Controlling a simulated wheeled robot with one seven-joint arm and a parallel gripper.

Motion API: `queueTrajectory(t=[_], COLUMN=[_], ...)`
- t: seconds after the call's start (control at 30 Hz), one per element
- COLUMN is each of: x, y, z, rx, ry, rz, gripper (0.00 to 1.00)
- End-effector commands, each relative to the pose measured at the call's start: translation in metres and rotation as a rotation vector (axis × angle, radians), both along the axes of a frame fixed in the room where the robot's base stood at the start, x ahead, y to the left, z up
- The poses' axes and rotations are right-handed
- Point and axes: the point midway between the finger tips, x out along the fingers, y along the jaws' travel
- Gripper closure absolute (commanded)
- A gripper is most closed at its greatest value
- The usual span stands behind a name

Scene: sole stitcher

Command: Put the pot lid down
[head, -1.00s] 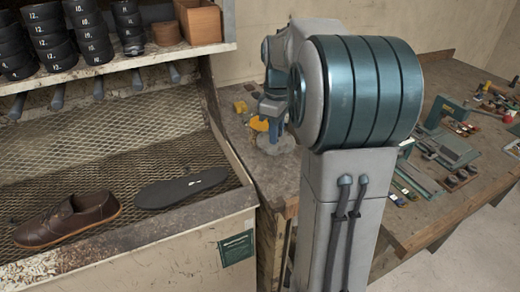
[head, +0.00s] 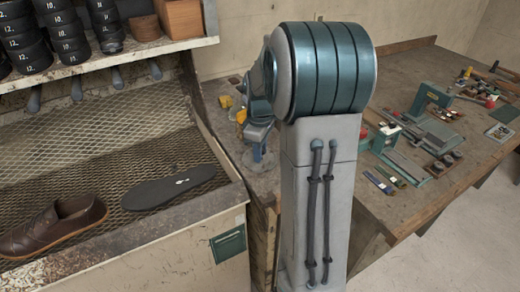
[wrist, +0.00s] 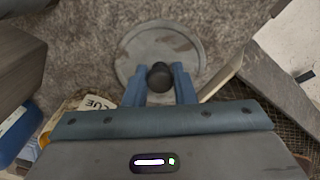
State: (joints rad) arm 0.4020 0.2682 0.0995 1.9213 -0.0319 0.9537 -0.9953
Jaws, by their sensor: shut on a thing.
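My gripper (wrist: 160,82) shows in the wrist view with its two blue fingers shut on the dark round knob (wrist: 160,76) of the pot lid. The pot lid (wrist: 188,48) is a flat grey disc with darker stains, beyond the fingertips, over a rough grey-brown surface (wrist: 80,45). I cannot tell whether the lid touches that surface. In the head view my arm stands in front of the bench corner, and the lid cannot be made out clearly there.
The wrist view shows a blue container (wrist: 18,135) at left and a pale block (wrist: 295,38) at right. In the head view, a brown shoe (head: 55,226) and a dark sole (head: 170,187) lie on mesh at left. Tools crowd the right bench (head: 400,205).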

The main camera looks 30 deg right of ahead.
Motion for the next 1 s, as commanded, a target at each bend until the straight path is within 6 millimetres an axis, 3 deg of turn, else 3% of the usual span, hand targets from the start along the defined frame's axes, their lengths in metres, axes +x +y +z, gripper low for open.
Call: queueTrajectory(t=[0.23, 0.27, 0.33, 0.73, 1.0], x=[0.000, 0.000, 0.000, 0.001, 0.001], y=[0.000, 0.000, 0.000, 0.000, 0.000], z=[-0.003, -0.003, -0.003, 0.005, 0.058], rx=[0.000, 0.000, 0.000, 0.000, -0.001], ry=[0.000, 0.000, 0.000, -0.003, -0.006], rz=[-0.001, -0.001, -0.001, -0.001, -0.001], gripper=[0.99, 0.74, 0.55, 0.55, 0.55])
